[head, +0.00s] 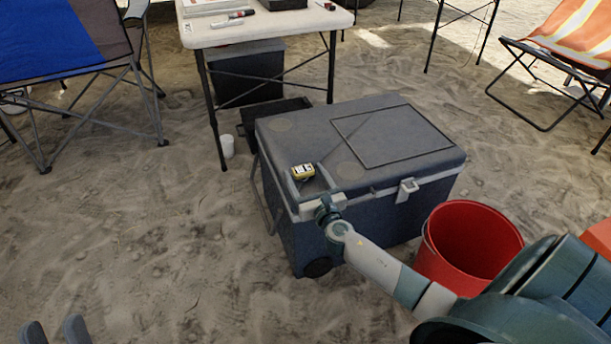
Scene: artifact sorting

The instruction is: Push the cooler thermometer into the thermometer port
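The cooler thermometer (302,171) is a small yellow block with a pale display. It sits at the front left corner of the grey lid of the cooler (390,112). My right gripper (305,176) reaches in over that corner. Its two grey fingers are spread, one on each side of the thermometer; I cannot tell whether they touch it. The thermometer port is not clearly visible, and I cannot tell how deep the thermometer sits. My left gripper (55,331) is at the bottom left edge, its two fingers apart and empty, far from the cooler.
A red bucket (470,250) stands right of the cooler, close to my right arm. A white table (265,27) with markers is behind, with dark crates beneath. A blue camp chair (60,40) and an orange chair (565,45) flank it. The sand at left is clear.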

